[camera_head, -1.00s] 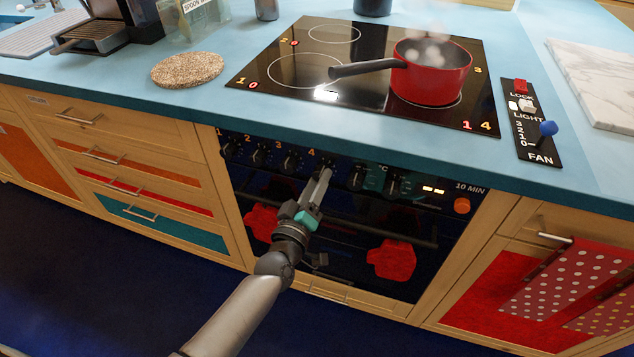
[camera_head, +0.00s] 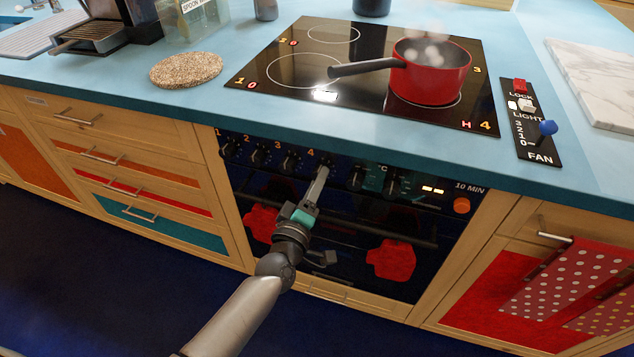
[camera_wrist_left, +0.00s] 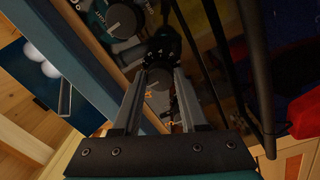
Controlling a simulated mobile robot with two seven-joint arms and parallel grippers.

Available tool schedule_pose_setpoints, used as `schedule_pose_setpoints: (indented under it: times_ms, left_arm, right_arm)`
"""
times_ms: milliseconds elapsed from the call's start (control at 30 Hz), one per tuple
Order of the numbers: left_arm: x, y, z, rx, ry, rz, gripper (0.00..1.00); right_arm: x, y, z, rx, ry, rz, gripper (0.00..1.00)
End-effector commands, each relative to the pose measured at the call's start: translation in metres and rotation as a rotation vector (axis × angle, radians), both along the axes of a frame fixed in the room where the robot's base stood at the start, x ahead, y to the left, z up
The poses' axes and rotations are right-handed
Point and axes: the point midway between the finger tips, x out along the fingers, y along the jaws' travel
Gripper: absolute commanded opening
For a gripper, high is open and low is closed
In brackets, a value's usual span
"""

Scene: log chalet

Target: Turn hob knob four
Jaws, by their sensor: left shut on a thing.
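Hob knob four (camera_head: 327,162) is on the dark oven front panel, beside the yellow label 4, the rightmost of the numbered knobs. My left gripper (camera_head: 322,170) reaches up to it from below and is shut on it, hiding most of it. In the left wrist view the two fingers of my left gripper (camera_wrist_left: 160,62) close in on the dark knob area, which is too dim to make out fully. The hob display (camera_head: 476,125) at the front right corner reads H beside the 4. My right gripper is not in view.
A red saucepan (camera_head: 432,80) steams on the front right ring, its handle pointing left. Other knobs (camera_head: 290,162) sit left and right of knob four. The oven handle bar (camera_head: 400,238) with red mitts (camera_head: 392,258) runs below. A fan panel (camera_head: 530,122) lies right of the hob.

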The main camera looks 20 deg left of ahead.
Motion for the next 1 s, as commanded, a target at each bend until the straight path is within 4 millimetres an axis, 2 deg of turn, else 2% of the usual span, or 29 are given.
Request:
schedule_pose_setpoints:
  times_ms: [67,100,333,667,733,867,1000]
  left_arm:
    - [0.0,0.0,0.0,-0.004,0.0,0.0,0.0]
    - [0.0,0.0,0.0,-0.004,0.0,0.0,0.46]
    - [0.0,0.0,0.0,-0.002,0.0,0.0,0.72]
    - [-0.003,0.0,0.0,-0.001,0.001,0.0,0.72]
    - [-0.009,0.0,-0.001,0.0,0.002,0.0,0.72]
    - [-0.027,0.001,0.0,-0.001,0.004,-0.001,0.72]
    - [-0.055,0.003,-0.001,0.0,0.005,-0.001,0.72]
  right_arm:
    - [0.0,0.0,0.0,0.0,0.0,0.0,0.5]
    - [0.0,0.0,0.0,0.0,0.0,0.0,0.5]
    - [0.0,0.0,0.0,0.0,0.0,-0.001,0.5]
    - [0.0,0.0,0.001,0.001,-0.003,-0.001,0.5]
    - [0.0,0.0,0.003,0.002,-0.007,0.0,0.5]
    - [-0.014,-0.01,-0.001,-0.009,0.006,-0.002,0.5]
    - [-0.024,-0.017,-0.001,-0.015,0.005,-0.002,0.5]
